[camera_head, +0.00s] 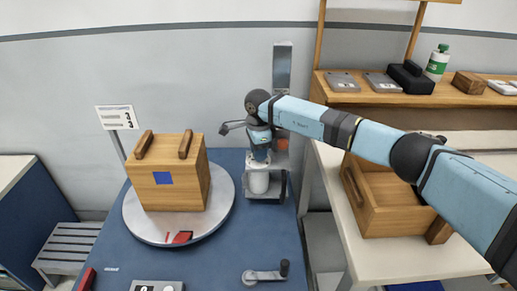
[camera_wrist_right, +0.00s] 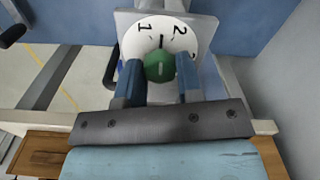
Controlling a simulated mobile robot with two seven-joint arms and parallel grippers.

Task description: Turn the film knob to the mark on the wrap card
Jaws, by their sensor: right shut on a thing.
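The green film knob (camera_wrist_right: 160,67) sits on a white dial (camera_wrist_right: 162,33) marked 1 and 2, with a black tick between the figures. A short pale line shows on the knob's face. My right gripper (camera_wrist_right: 160,77) has a finger on each side of the knob and is shut on it. In the head view my right gripper (camera_head: 260,150) is at the film unit (camera_head: 281,67), and the knob is hidden there. The wrap card (camera_head: 117,117) stands at the left on a post; its figure looks like a 3, but the small print is unreadable. My left gripper is not in view.
A wooden crate (camera_head: 190,178) with a blue square stands on a round turntable (camera_head: 140,222). A crank (camera_head: 265,275) is at the table's front. A wooden drawer box (camera_head: 375,207) and a shelf (camera_head: 345,97) with several items are at the right.

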